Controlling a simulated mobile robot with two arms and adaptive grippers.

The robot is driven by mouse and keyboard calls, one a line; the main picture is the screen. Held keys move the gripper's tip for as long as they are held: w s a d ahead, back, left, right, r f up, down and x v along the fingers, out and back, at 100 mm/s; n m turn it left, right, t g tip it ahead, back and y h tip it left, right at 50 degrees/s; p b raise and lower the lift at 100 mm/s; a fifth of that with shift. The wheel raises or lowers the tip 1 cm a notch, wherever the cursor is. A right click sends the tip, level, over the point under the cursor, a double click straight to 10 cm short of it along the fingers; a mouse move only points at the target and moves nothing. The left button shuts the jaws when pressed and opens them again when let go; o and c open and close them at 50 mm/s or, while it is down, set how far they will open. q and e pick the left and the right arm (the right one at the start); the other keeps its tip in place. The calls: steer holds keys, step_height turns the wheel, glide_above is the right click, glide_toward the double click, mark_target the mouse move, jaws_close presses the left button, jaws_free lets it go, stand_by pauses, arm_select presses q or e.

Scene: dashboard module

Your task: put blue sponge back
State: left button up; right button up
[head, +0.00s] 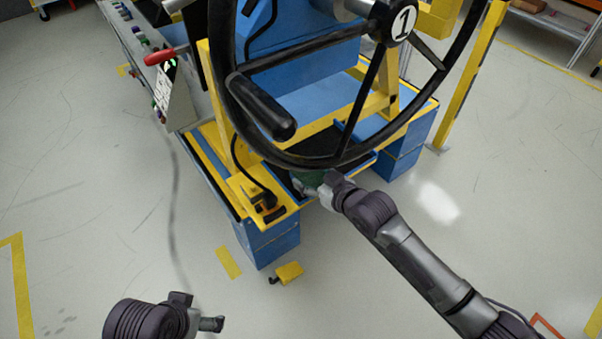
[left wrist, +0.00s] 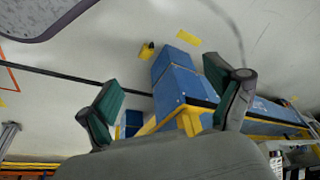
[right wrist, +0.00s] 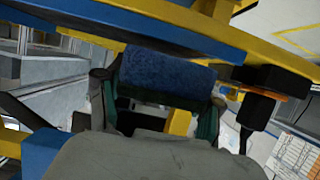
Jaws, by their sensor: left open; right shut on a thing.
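The blue sponge (right wrist: 168,70) shows in the right wrist view between the two fingers of my right gripper (right wrist: 158,100), which is shut on it. In the head view my right gripper (head: 315,183) is below the lower rim of the steering wheel, at the front of the blue and yellow dashboard module (head: 262,235). I cannot make out the sponge there. My left gripper (left wrist: 172,102) is open and empty in the left wrist view, with the module beyond its fingers.
The black steering wheel (head: 340,158) with its knob handle (head: 262,106) stands over the module's front. A dark opening with a blue edge is near my right gripper. A small yellow pedal (head: 289,272) sticks out low in front.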

mark_target(301, 170)
steer(key=w+a, duration=0.1)
steer(key=w+a+b, duration=0.1)
steer(key=w, duration=0.1)
steer(key=shift+w+a, duration=0.3)
steer(key=shift+a, duration=0.05)
steer(key=shift+f+b, duration=0.35)
steer(key=shift+f, duration=0.45)
arm_select(q)
steer(key=shift+x, duration=0.9)
steer(key=shift+w+d, duration=0.1)
steer(key=shift+w, duration=0.05)
arm_select(e)
steer(key=o, duration=0.8)
steer(key=shift+f, duration=0.1)
steer(key=shift+c, duration=0.2)
arm_select(q)
steer(key=shift+w+t, duration=0.15)
steer(key=shift+t, duration=0.15)
